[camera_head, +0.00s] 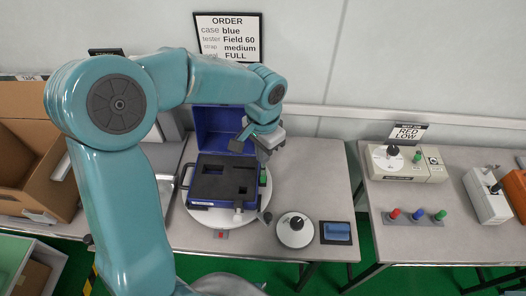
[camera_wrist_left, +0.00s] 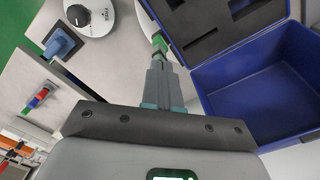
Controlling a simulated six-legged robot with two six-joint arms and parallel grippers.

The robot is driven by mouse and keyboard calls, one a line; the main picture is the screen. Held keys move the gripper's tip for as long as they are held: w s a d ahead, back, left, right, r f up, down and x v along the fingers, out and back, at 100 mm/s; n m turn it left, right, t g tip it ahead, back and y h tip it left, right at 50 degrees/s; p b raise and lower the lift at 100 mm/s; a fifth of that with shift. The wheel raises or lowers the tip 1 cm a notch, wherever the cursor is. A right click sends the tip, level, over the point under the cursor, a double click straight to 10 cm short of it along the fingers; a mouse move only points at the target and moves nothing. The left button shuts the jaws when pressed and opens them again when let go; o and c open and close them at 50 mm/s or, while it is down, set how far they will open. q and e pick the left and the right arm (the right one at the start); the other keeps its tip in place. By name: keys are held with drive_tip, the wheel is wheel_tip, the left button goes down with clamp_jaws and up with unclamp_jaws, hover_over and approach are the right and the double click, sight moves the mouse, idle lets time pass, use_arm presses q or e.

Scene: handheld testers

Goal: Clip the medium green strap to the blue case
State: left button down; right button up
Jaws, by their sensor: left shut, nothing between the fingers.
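The blue case (camera_head: 217,119) stands open on a white round plate (camera_head: 196,214), its lid raised at the back and a dark foam insert inside. A small green piece (camera_head: 263,177), apparently the strap, is at the case's right side; in the left wrist view it (camera_wrist_left: 158,41) lies just beyond my fingertips, close to the case edge (camera_wrist_left: 166,32). Whether it is fastened to the case I cannot tell. My left gripper (camera_head: 264,153) is over the case's right side, its fingers (camera_wrist_left: 157,62) shut and empty. My right gripper is not in view.
An order sign (camera_head: 227,38) reads blue, Field 60, medium, FULL. Right of the case are a round dial device (camera_head: 295,230) and a blue block on a dark pad (camera_head: 337,232). A cardboard box (camera_head: 28,155) is at left. A second table (camera_head: 440,240) holds testers and colored knobs.

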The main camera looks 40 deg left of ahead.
use_arm(q)
drive_tip(key=shift+f, duration=0.2)
drive_tip(key=shift+r, duration=0.1)
drive_tip(key=shift+r, duration=0.15)
wheel_tip(320, 180, up, 4)
drive_tip(key=p, duration=0.3)
drive_tip(key=shift+f, duration=0.25)
drive_tip(key=shift+w+r, duration=0.1)
drive_tip(key=shift+r, duration=0.35)
wheel_tip(320, 180, up, 15)
drive_tip(key=shift+p, duration=0.4)
